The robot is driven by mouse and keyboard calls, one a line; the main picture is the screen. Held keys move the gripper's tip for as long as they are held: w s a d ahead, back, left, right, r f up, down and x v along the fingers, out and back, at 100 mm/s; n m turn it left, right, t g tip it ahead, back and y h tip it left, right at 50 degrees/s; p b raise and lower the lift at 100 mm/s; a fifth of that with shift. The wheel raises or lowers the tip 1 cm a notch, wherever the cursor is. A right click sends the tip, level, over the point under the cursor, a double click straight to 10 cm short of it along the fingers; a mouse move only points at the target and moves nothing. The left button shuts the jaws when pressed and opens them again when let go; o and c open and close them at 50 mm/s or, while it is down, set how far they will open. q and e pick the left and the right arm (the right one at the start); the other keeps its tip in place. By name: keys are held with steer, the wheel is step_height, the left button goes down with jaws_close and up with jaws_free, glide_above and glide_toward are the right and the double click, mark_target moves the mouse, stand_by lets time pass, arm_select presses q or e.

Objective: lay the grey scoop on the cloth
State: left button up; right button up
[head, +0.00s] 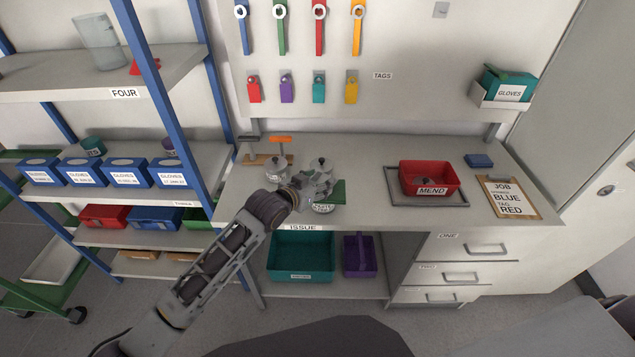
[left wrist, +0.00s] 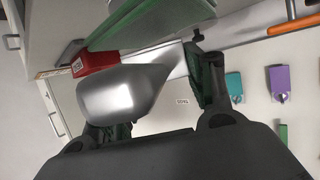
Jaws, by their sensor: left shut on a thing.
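The grey scoop (left wrist: 118,95) is a smooth silvery shape between the fingers of my left gripper (left wrist: 155,100) in the left wrist view. The left gripper is shut on it. In the head view my left gripper (head: 318,184) is over the left part of the bench, among metal canisters, and the scoop is hard to tell apart from it. My right gripper is not in view.
Lidded metal canisters (head: 276,169) stand close by the gripper. An orange-handled tool (head: 280,139) is behind them. A red MEND bin (head: 430,180) sits on a grey tray (head: 392,186) to the right, with a clipboard (head: 509,198) beyond.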

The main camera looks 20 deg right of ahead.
arm_select(q)
steer(key=shift+f+b, duration=0.3)
steer(key=shift+f, duration=0.55)
stand_by(0.7)
steer(key=o, duration=1.2)
steer(key=shift+o, duration=0.4)
steer(key=o, duration=0.3)
